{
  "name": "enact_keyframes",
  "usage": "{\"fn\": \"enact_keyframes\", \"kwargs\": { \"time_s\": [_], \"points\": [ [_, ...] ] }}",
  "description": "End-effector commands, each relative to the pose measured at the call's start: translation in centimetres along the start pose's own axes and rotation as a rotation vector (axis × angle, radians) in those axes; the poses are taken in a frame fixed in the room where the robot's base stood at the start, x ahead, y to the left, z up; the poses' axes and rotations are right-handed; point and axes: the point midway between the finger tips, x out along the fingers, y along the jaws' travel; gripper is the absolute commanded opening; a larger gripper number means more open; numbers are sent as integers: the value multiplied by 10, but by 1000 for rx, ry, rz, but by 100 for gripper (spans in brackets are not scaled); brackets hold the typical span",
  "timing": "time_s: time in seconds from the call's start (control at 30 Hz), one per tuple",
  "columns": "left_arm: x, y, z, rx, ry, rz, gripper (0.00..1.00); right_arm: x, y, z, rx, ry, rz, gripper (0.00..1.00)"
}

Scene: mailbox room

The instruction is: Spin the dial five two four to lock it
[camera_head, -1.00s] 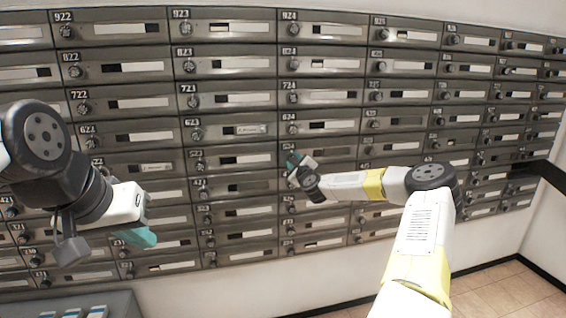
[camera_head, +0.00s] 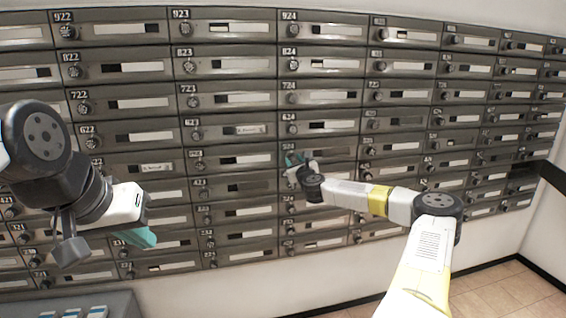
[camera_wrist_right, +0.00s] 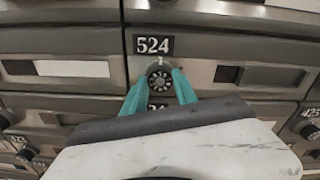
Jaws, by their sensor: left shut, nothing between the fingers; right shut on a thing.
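The box labelled 524 shows in the right wrist view with its number plate (camera_wrist_right: 153,45) above a round dark dial (camera_wrist_right: 160,80) with pale marks. My right gripper (camera_wrist_right: 160,84) is shut on this dial, with one teal finger on each side of it. In the head view my right gripper (camera_head: 294,160) reaches the left end of box 524 (camera_head: 345,157) and hides the dial there. My left gripper (camera_head: 140,238) is shut and empty, held at the lower left in front of the mailbox wall. The dial's exact reading is too small to tell.
Rows of dark metal mailboxes (camera_head: 230,67) with dials and pale label strips fill the wall. A grey surface with several small blue-and-white items (camera_head: 85,313) is at the lower left. Tiled floor (camera_head: 500,290) is open at the lower right.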

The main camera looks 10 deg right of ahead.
Motion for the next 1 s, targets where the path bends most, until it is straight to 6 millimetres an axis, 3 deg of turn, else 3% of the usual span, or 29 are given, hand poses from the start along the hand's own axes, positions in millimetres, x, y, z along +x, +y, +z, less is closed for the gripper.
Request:
{"fn": "enact_keyframes", "kwargs": {
  "time_s": [0.37,0.4,0.5,0.83,1.0],
  "points": [
    [0,0,0,0,0,0,0,0,0,-3,5,4,-1,0],
    [0,0,0,0,0,0,0,0,0,-3,5,4,-1,36],
    [0,0,0,0,0,0,0,0,0,-2,5,3,-1,55],
    [0,0,0,0,0,0,0,-1,0,-1,4,1,0,56],
    [0,0,0,0,0,0,0,-19,0,-1,4,1,1,56]
  ]
}}
